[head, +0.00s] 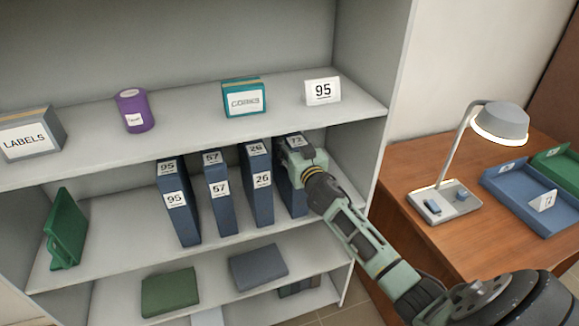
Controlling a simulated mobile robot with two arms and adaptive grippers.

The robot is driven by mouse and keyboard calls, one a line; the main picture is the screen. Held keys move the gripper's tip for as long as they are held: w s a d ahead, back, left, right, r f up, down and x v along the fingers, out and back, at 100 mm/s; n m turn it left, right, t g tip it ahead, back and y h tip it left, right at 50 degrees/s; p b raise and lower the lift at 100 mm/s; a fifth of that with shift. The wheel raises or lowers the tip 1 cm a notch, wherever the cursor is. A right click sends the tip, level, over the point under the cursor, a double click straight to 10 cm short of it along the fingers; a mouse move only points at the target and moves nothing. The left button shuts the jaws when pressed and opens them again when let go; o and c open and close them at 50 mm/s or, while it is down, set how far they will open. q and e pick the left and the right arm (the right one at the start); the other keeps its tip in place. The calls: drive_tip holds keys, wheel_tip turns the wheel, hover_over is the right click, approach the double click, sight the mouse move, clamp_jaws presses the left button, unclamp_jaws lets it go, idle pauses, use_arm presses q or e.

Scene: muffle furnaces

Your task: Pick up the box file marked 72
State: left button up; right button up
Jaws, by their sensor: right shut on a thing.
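The box file marked 72 (290,198) is dark blue and stands upright at the right end of a row on the middle shelf. Its top label reads 72; its front label is hidden behind my gripper. My right gripper (294,160) reaches in from the lower right and is shut on the upper front of this file. The file still stands in the row, and I cannot tell whether its base touches the shelf. My left gripper is not in view.
Box files marked 26 (257,185), 57 (219,205) and 95 (178,215) stand to the left. A wooden desk (420,250) with a lamp (500,122) and a blue tray (520,203) stands right of the shelves.

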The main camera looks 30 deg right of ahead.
clamp_jaws()
drive_tip(key=shift+r, duration=0.25)
